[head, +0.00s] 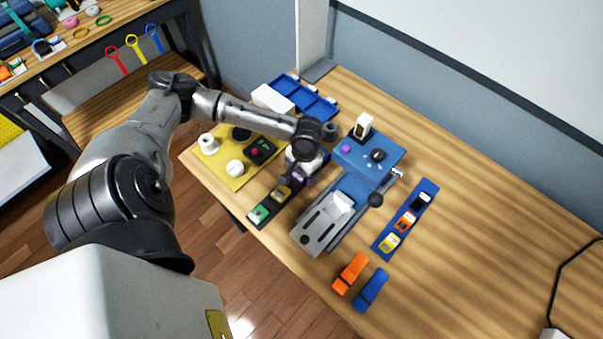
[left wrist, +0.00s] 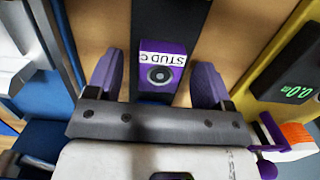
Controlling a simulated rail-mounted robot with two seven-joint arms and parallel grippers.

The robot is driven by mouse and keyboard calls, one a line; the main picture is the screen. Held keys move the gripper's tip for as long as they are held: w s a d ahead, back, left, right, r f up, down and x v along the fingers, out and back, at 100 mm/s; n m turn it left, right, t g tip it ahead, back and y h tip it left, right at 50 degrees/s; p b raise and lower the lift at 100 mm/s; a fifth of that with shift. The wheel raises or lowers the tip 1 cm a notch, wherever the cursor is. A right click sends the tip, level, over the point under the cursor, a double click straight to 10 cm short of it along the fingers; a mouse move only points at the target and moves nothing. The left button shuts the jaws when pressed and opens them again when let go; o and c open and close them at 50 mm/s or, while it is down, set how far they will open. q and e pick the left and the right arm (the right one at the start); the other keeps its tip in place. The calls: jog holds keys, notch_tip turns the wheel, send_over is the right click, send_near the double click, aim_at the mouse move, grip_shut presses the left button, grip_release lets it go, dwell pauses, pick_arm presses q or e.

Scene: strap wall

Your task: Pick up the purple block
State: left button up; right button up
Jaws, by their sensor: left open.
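The purple block (left wrist: 158,83) has a white label reading "STUD C" and a grey round stud on its face. In the left wrist view it is between the two fingers of my left gripper (left wrist: 157,85), with a gap on each side. The fingers are open and do not appear to touch it. In the head view my left gripper (head: 304,163) points down over the far end of a dark strip (head: 271,206), and it mostly hides the purple block there. My right gripper is not in view.
A yellow panel (head: 236,182) lies to the left, a blue-grey fixture (head: 368,163) to the right. A blue rack (head: 407,222) holds several blocks. The table's right part is clear.

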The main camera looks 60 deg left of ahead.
pick_arm(q)
jog(key=shift+c, duration=0.2)
jog(key=c, duration=1.2)
